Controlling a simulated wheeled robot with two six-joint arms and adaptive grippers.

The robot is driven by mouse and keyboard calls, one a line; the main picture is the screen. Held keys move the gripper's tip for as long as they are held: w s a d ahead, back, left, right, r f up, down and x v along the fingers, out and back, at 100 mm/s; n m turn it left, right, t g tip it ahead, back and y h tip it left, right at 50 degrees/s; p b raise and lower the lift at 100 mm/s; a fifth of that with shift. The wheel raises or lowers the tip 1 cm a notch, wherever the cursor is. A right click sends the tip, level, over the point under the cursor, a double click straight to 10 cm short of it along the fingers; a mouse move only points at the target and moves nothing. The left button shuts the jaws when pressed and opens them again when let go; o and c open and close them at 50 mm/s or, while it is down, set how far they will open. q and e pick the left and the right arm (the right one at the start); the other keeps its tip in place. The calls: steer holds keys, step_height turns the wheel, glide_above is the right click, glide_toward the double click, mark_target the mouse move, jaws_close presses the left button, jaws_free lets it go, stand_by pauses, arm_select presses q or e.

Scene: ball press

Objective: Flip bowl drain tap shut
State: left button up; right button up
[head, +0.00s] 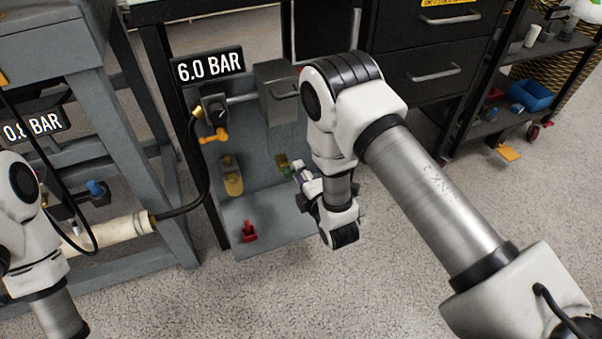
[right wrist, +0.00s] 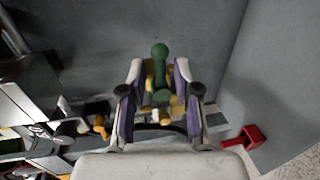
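The bowl drain tap appears to be the small green-handled fitting (head: 285,170) on the grey panel in the head view, partly hidden by my right gripper. In the right wrist view its green lever (right wrist: 160,68) has a round knob and yellow brass parts around its base. My right gripper (head: 303,175) is at the tap. In the right wrist view, its purple-padded fingers (right wrist: 160,72) stand apart on either side of the green lever, with gaps visible on both sides. Whether a finger touches the lever lower down is unclear. My left gripper is outside the head view.
A regulator with an orange lever (head: 212,136) sits under the "6.0 BAR" sign (head: 209,66). A yellowish fitting (head: 232,178) is below it. A red part (head: 249,232) stands on the panel's lower ledge. A black hose joins a pale cylinder (head: 110,234) at left.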

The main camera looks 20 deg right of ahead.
steer(key=s+r, duration=0.2)
steer(key=s, duration=0.9)
steer(key=shift+s+d+r, duration=0.2)
steer(key=shift+s, duration=0.2)
